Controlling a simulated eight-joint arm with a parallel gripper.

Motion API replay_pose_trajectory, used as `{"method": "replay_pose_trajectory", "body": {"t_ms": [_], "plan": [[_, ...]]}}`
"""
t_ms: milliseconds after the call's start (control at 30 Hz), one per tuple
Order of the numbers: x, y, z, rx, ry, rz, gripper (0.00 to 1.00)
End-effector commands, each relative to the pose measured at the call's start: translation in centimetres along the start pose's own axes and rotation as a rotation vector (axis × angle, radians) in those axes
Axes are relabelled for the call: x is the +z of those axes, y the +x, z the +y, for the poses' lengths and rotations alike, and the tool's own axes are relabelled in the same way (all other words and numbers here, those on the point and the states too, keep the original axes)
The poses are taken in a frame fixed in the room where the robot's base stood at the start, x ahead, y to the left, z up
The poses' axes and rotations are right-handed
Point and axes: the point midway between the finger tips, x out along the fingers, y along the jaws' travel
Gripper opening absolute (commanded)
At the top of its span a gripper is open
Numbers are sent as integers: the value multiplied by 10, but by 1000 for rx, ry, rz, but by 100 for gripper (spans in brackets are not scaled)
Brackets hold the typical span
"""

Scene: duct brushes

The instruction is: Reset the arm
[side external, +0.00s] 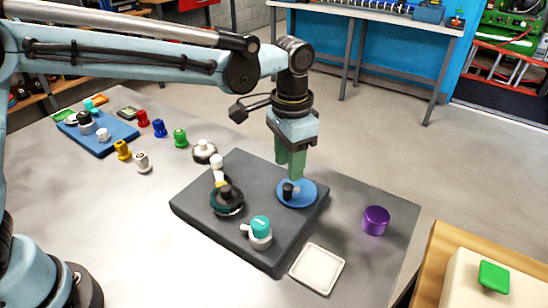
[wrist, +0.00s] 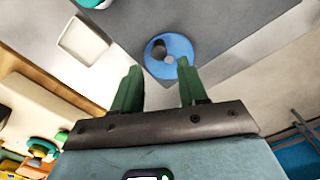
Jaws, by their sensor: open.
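My gripper (side external: 292,172) hangs from my arm, pointing down over the right part of a dark grey slab (side external: 262,180). Its two green fingers are apart, with nothing seen between them. Below the fingertips is a round blue disc (side external: 306,195) with a dark knob, lying on the slab near its right edge. In the wrist view, the fingertips (wrist: 160,68) stand apart, with the blue disc (wrist: 183,50) beyond and between them. I cannot tell how far above the disc they are.
The slab also holds a dark round brush (side external: 227,203) and a teal-topped piece (side external: 260,228). A purple cylinder (side external: 376,220) and a white tray (side external: 317,268) are nearby on the table. A blue mat (side external: 115,139) and several coloured knobs stand to the left. The left front table area is clear.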

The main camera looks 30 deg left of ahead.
Motion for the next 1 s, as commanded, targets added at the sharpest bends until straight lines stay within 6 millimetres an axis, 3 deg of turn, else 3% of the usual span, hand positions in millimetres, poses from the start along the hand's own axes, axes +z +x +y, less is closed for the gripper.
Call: {"method": "replay_pose_trajectory", "body": {"t_ms": [267, 600, 1000], "plan": [[20, -17, -20, -7, -56, 61, 43], [92, -48, -66, -45, -231, 267, 43], [179, -40, -96, -120, -428, 503, 43]]}}
